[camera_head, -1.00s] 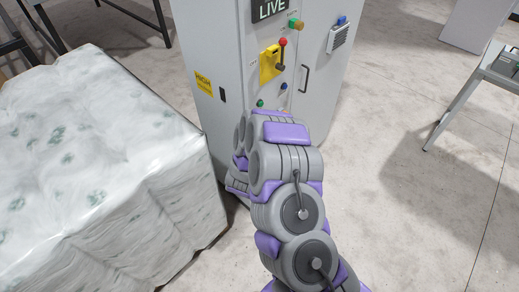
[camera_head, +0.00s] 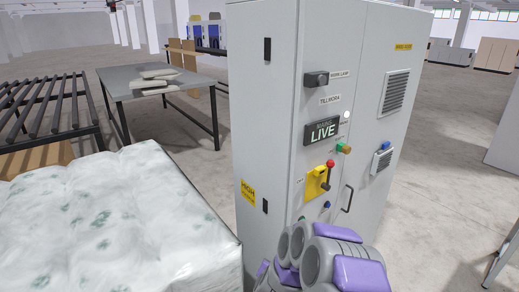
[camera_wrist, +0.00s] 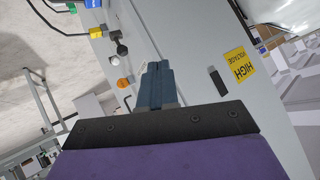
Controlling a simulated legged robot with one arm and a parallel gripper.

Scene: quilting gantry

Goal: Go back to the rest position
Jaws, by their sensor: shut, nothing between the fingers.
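My gripper (camera_wrist: 157,85) shows in the wrist view with its fingers together and nothing between them. It points toward the face of the grey cabinet (camera_wrist: 185,40), which looks turned on its side there. In the head view only purple and grey parts of my arm show at the bottom, in front of the cabinet (camera_head: 268,125); the gripper itself is hidden. The cabinet carries a lit LIVE sign (camera_head: 322,131) and a red-tipped lever (camera_head: 330,174) on a yellow plate (camera_head: 315,187). I cannot tell whether the fingers touch the cabinet.
A plastic-wrapped bale (camera_head: 110,225) stands close at the cabinet's left. Behind it are a grey table (camera_head: 125,82) with stacked bags (camera_head: 156,78) and a dark slatted rack (camera_head: 50,105). A panel (camera_head: 503,135) stands at the right edge. Floor (camera_head: 435,190) right of the cabinet is clear.

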